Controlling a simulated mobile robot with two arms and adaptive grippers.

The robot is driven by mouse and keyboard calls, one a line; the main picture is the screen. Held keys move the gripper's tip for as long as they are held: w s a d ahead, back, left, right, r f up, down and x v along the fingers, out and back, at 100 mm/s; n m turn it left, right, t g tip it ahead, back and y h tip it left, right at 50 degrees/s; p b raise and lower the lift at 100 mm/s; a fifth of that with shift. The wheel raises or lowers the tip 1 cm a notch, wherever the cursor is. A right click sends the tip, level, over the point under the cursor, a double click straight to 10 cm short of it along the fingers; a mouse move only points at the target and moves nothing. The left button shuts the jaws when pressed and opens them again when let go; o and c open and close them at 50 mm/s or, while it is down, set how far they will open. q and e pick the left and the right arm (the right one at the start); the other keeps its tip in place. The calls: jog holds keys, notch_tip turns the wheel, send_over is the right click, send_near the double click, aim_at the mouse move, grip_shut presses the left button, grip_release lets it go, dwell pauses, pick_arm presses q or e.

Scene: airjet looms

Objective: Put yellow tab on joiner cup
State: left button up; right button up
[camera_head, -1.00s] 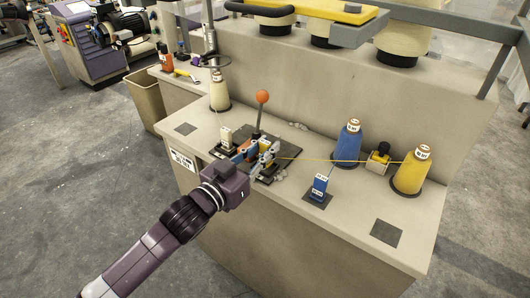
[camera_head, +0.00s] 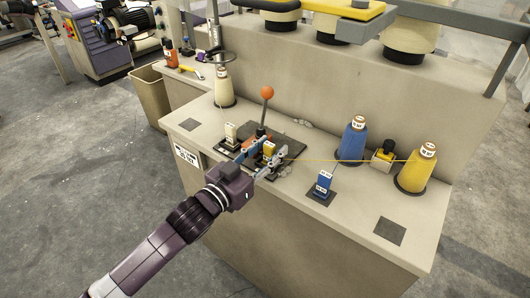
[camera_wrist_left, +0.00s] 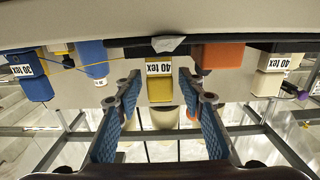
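The yellow tab (camera_head: 269,149), labelled "40 tex", stands upright at the front of the joiner, a dark plate (camera_head: 291,137) with an orange-ball lever (camera_head: 267,93). My left gripper (camera_head: 259,160) is open just in front of the tab. In the left wrist view, which is upside down, the yellow tab (camera_wrist_left: 159,84) shows between the fingertips with a gap on each side. An orange part (camera_wrist_left: 218,57) of the joiner is beside it. The cup itself is hidden, so I cannot tell how the tab sits in it. My right gripper is not in view.
A yellow thread runs from the yellow cone (camera_head: 420,169) past a small guide block (camera_head: 384,154) to the joiner. A blue tab (camera_head: 322,184) and blue cone (camera_head: 353,141) stand right; a cream tab (camera_head: 231,134) and cream cone (camera_head: 222,88) stand left. The front-right counter is mostly clear.

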pick_arm(q)
jog(key=b+v, duration=0.2)
jog(key=v, duration=1)
jog(key=shift+r, duration=0.15)
